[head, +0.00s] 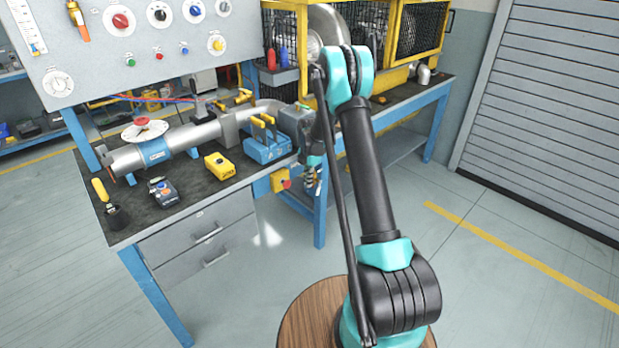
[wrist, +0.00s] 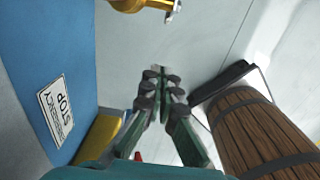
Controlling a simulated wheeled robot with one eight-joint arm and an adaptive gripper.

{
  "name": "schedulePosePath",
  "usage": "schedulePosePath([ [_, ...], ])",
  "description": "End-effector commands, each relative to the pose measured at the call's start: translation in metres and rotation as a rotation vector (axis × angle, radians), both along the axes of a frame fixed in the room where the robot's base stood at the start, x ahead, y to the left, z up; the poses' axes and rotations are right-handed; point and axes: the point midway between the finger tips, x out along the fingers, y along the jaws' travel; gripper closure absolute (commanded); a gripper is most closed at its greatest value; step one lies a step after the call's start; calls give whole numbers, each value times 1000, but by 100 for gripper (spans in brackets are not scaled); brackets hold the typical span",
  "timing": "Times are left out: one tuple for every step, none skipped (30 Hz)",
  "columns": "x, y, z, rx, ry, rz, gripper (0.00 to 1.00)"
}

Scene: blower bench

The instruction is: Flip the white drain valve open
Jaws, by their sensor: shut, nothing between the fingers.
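I cannot clearly make out a white drain valve in either view. A brass fitting with a silver end (wrist: 155,7) is cut off by the top edge of the wrist view; I cannot tell whether it belongs to the valve. My gripper (head: 312,188) hangs at the bench's front right corner, beside the yellow emergency stop box (head: 280,181) with its red button. In the wrist view my gripper (wrist: 160,78) has its fingers together, with nothing between them and pale floor beyond. My arm and gripper hide part of the bench corner.
An emergency stop label (wrist: 56,116) is close at left in the wrist view. Floor at right is clear.

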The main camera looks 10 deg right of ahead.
Motion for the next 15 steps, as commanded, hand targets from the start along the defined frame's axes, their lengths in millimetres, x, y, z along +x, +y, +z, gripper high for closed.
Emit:
schedulePosePath([
  [0, 0, -11, 0, 0, 0, 100],
  [0, 0, -17, 0, 0, 0, 100],
  [0, 1, -25, 0, 0, 0, 100],
  [0, 1, -31, 0, 0, -1, 100],
  [0, 1, -37, 0, 0, -1, 100],
  [-1, 1, -45, 0, 0, -1, 100],
  [0, 1, -50, 0, 0, -1, 100],
  [-1, 1, -55, 0, 0, -1, 100],
  [4, -5, -56, -1, -1, -4, 100],
  [7, -9, -56, 0, 0, -4, 100],
  [9, -13, -58, 0, 0, -4, 100],
  [12, -17, -59, 0, 0, -4, 100],
  [14, -19, -60, 0, 0, -4, 100],
  [15, -22, -61, 0, 0, -3, 100],
  [17, -24, -61, 0, 0, -2, 100],
])
